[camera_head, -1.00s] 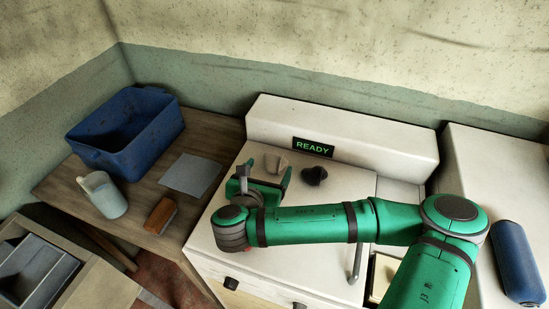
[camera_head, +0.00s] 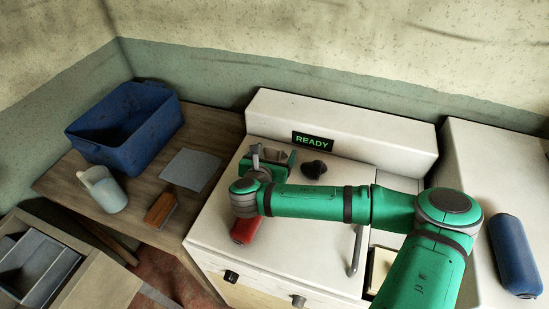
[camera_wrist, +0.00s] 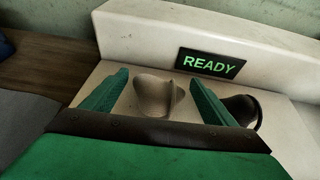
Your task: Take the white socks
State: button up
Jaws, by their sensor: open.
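The white socks (camera_wrist: 153,96), a pale rolled bundle, lie on the white machine top (camera_head: 318,227) in front of the READY panel. In the wrist view they sit between the two green fingers of my gripper (camera_wrist: 158,84), which is open. The fingers are on either side of the bundle; I cannot tell whether they touch it. In the head view my gripper (camera_head: 274,158) largely hides the socks. A dark rolled bundle (camera_head: 316,169) lies just right of the gripper; it also shows outside the right finger in the wrist view (camera_wrist: 241,110).
A raised back panel with a READY display (camera_head: 313,142) stands behind. A red item (camera_head: 244,230) lies below my wrist. On the wooden table at left are a blue bin (camera_head: 125,153), a pale jug (camera_head: 107,194), a grey cloth (camera_head: 190,170) and a brown block (camera_head: 160,209). A blue roll (camera_head: 515,257) is right.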

jog(key=shift+c, duration=0.3)
jog(key=c, duration=1.1)
jog(key=shift+r, duration=0.1)
